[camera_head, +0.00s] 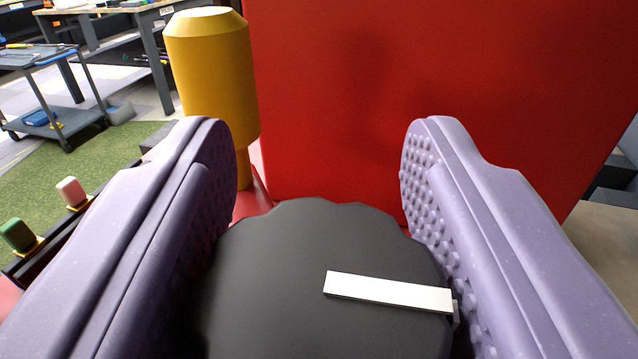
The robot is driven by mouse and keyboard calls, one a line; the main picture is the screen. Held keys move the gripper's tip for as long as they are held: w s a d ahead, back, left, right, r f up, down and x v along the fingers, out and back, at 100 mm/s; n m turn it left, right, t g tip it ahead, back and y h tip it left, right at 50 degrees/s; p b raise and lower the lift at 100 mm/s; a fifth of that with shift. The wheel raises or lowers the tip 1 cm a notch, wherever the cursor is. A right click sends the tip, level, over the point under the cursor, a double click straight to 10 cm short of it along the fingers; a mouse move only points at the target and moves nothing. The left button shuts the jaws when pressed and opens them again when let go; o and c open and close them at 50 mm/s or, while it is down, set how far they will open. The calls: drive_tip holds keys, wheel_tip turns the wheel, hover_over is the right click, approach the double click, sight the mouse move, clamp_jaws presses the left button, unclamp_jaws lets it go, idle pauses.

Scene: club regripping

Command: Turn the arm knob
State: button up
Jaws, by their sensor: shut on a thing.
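The arm knob (290,260) is a large black round knob with a scalloped edge, low in the middle of the view. A white bar-shaped marker (388,291) lies on its face, running from near the centre to the right edge and tilting slightly down to the right. My gripper (320,200) has two purple fingers with studded inner pads, one on each side of the knob. The fingers are shut on the knob. The fingers hide its left and right sides, and its lower part is cut off by the frame.
A red panel (420,90) stands close behind the knob. A yellow cylinder (208,75) rises at its left. Green (18,236) and pale pink (72,193) switches sit on a dark strip at the left. A cart (45,95) and workbenches stand farther back, beyond green flooring.

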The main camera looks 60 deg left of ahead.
idle(0.3)
drive_tip(key=o, duration=1)
drive_tip(key=shift+c, duration=0.2)
drive_tip(key=p+v, duration=0.2)
drive_tip(key=v, duration=0.5)
drive_tip(key=shift+s+d, duration=0.2)
drive_tip(key=shift+d, duration=0.15)
